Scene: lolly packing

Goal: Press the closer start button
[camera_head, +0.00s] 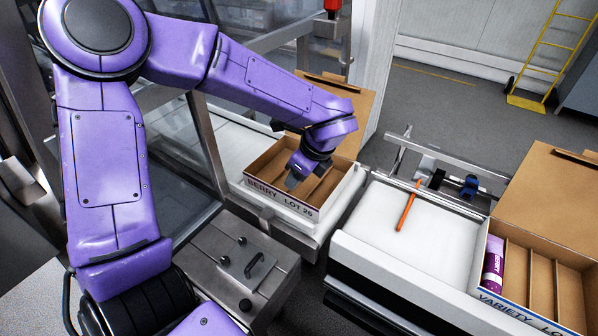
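My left arm reaches in from the left, and its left gripper (295,178) points down over the open cardboard box marked BERRY LOT (262,187). Its small dark fingers are partly hidden by the wrist, so I cannot tell whether they are open or shut. No part is clearly marked as a closer start button. A grey metal housing (205,262) in front of the box carries a plate with a handle (256,266) and several dark round knobs, one being the front knob (245,305). My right gripper is not in view.
A white conveyor (375,225) to the right bears an orange stick (407,206). A second divided box, marked VARIETY (512,306), holds a purple tube (493,264). A metal post (207,145) and glass panels stand beside my arm. A red part (333,5) shows at the top.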

